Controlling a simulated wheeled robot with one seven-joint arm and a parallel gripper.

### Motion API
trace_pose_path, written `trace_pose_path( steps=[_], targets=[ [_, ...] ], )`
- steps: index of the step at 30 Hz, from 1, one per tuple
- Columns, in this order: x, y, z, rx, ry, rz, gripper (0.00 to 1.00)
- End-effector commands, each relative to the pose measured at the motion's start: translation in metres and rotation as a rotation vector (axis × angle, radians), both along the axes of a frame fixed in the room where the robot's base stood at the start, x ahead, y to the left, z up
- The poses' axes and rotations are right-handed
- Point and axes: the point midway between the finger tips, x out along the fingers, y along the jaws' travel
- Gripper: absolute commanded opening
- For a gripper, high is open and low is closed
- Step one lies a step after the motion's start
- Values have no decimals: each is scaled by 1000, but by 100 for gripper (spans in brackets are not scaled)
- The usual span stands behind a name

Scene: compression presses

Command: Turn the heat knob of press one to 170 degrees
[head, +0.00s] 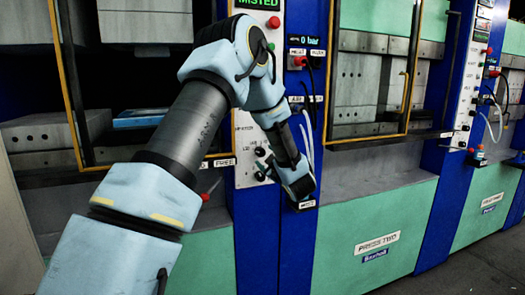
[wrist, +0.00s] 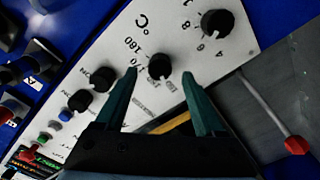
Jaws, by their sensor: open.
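The white control panel (head: 243,140) is on the blue column left of the bay labelled PRESS TWO; it also shows tilted in the wrist view (wrist: 185,40). In the wrist view, a black knob (wrist: 160,65) with a "°C" mark and "160" beside it appears between my gripper's fingertips (wrist: 159,77). I take it as the heat knob; its exact setting is too dark to read. My gripper is open, with one green finger on each side of the knob. I cannot tell whether they touch it. In the head view my gripper (head: 297,186) is in front of the column, partly hidden.
Another black knob (wrist: 217,22) with 4, 6 and 8 marks is close by. More dark knobs (wrist: 80,100) and small buttons line the panel. A red-tipped lever (wrist: 296,145) sticks out beside it. Hoses (head: 306,130) hang near my arm.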

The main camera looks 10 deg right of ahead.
Motion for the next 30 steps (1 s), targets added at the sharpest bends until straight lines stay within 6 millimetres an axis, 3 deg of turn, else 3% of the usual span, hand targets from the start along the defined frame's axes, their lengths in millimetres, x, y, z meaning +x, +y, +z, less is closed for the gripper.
trace_pose_path(
  steps=[7,18,30],
  targets=[
    [29,4,1,1,1,1,71],
    [34,5,0,1,-1,-1,71],
    [34,5,0,1,0,0,26]
  ],
)
